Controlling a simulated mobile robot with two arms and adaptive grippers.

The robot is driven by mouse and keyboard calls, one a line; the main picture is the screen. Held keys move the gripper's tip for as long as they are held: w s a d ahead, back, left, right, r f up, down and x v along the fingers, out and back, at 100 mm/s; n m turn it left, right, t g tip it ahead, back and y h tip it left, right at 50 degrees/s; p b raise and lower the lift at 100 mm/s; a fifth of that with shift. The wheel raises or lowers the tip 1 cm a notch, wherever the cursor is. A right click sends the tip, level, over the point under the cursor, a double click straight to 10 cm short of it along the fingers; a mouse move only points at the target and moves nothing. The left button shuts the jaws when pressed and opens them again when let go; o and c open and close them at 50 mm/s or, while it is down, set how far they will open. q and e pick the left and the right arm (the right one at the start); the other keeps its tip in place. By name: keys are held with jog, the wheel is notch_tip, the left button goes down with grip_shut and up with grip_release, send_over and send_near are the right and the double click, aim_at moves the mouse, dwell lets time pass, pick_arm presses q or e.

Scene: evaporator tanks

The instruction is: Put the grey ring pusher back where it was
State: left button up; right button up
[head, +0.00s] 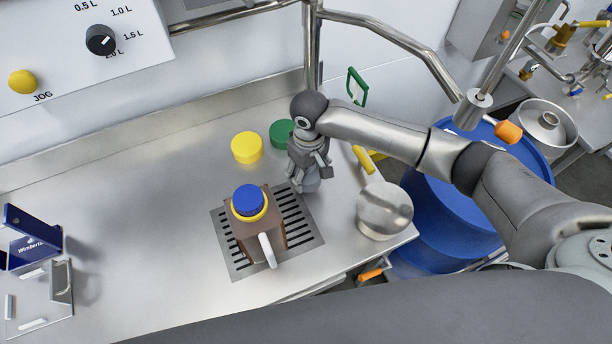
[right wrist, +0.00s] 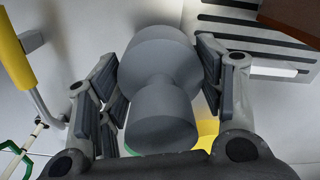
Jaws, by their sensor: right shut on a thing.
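The grey ring pusher (right wrist: 160,95) fills the middle of the right wrist view, a stepped grey cylinder with a wide part and a narrower part. My right gripper (right wrist: 160,85) is shut on it, with finger pads on both sides. In the head view my right gripper (head: 310,165) points down beside the back right corner of the slotted drain grate (head: 236,264), and the pusher (head: 311,184) shows below the fingers. I cannot tell whether the pusher touches the counter. My left gripper is not in view.
A brown jug (head: 247,236) with a blue cap (head: 248,200) stands on the grate. Yellow (head: 247,147) and green (head: 281,133) lids lie behind. A round metal vessel (head: 384,210) stands right, near a blue drum (head: 450,215). The counter's left middle is clear.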

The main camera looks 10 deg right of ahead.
aim_at(306, 178)
jog(key=shift+w+a+f, duration=0.1)
jog(key=shift+w+f, duration=0.15)
jog(key=shift+f, duration=0.1)
notch_tip(306, 178, down, 3)
jog(key=shift+w+f, duration=0.15)
jog(key=shift+f, duration=0.2)
jog(key=o, duration=1.2)
jog(key=shift+c, duration=0.2)
jog(key=shift+r, duration=0.1)
notch_tip(306, 178, up, 12)
jog(key=shift+r, duration=0.15)
